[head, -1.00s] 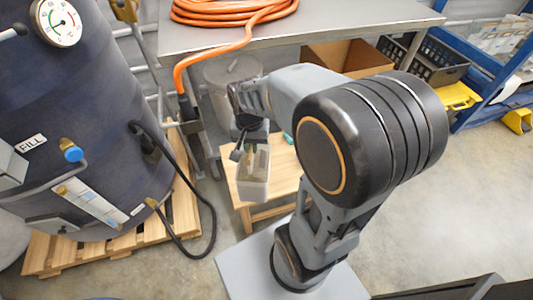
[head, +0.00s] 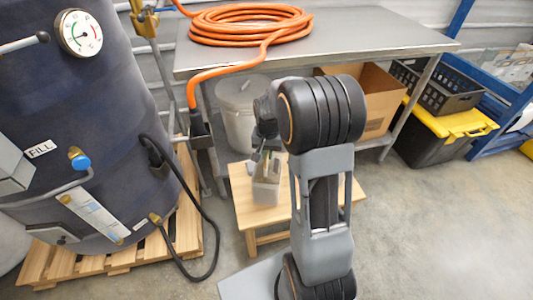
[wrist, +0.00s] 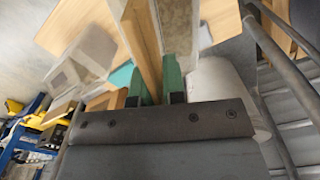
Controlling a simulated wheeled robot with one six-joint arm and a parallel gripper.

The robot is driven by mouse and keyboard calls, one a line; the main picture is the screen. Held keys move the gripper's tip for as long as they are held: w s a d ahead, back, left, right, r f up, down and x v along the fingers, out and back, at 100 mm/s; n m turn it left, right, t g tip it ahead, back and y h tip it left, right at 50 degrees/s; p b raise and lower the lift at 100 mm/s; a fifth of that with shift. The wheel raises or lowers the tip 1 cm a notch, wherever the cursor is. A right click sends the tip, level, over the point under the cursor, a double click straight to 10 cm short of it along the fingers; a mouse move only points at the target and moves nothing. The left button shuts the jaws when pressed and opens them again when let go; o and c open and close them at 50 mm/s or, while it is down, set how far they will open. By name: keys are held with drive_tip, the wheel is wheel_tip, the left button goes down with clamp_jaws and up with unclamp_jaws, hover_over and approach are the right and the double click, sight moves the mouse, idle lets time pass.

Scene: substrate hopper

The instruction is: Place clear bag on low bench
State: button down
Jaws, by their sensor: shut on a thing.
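The clear bag (head: 266,188) is a box-like, see-through, pale package, upright over the low bench in the head view. In the wrist view it shows as a speckled tan panel with clear edges (wrist: 177,28). My gripper (head: 263,152) is at its top and shut on it; the green fingertips (wrist: 157,82) show in the wrist view. The low bench (head: 247,214) is pale wood. Its top also shows in the wrist view (wrist: 75,22). I cannot tell whether the bag's base touches the bench. My arm hides the bench's right part.
A translucent pale block (wrist: 90,48) lies left of the bag in the wrist view. A grey bucket (head: 238,108) stands behind the bench, under a metal table (head: 350,35). The dark tank (head: 75,130) and its black hose are left. Floor at right is clear.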

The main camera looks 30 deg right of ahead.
drive_tip(key=shift+w+d+f, duration=0.15)
drive_tip(key=shift+w+f, duration=0.1)
drive_tip(key=shift+w+f+b, duration=0.15)
drive_tip(key=shift+f+b, duration=0.4)
drive_tip(key=shift+f, duration=1.25)
drive_tip(key=c, duration=1.2)
unclamp_jaws()
